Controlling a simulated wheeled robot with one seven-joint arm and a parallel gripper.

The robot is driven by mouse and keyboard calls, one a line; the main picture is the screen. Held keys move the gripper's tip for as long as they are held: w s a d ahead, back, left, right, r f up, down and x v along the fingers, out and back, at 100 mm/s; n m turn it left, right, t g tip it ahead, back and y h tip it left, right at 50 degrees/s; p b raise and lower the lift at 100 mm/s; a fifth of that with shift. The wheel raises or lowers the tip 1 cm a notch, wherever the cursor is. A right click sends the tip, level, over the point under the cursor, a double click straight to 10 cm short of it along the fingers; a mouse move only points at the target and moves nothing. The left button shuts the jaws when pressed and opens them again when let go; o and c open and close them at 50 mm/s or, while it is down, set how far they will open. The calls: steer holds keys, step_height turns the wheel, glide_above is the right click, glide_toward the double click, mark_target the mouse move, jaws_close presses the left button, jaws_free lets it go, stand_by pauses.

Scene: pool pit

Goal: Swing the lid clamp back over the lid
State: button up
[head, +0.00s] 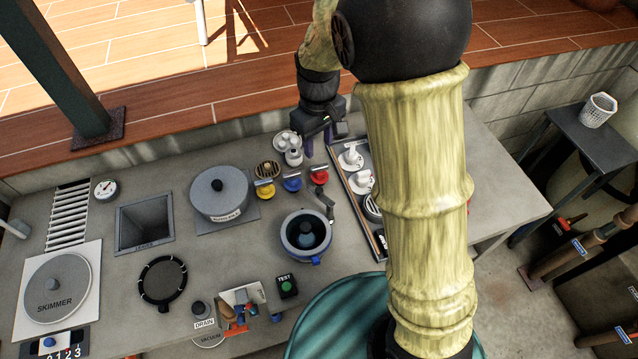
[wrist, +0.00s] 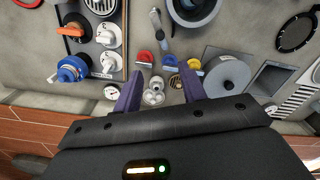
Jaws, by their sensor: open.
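A round pot with a blue-grey rim (head: 306,236) stands on the grey counter; its dark middle holds a rounded blue-grey piece, and I cannot tell whether that is a lid knob. A slim grey lever (head: 326,201), apparently the lid clamp, stands at its upper right, pointing away from the pot's middle. In the wrist view the lever (wrist: 156,22) is beside the pot (wrist: 192,8), near the top. My gripper (head: 321,143) is open and empty, beyond the lever toward the deck. Its purple fingers (wrist: 160,80) are apart.
Yellow, blue and red valve handles (head: 292,183) lie between gripper and pot. A small white cluster (head: 288,145) is left of my gripper. A panel of white dials (head: 352,160) is right, partly behind my arm. A grey lidded canister (head: 219,190) is left.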

mark_target(319, 189)
step_height(319, 189, down, 17)
steer(key=p, duration=0.4)
steer(key=shift+s+f, duration=0.15)
steer(key=shift+f, duration=0.05)
stand_by(0.4)
jaws_close()
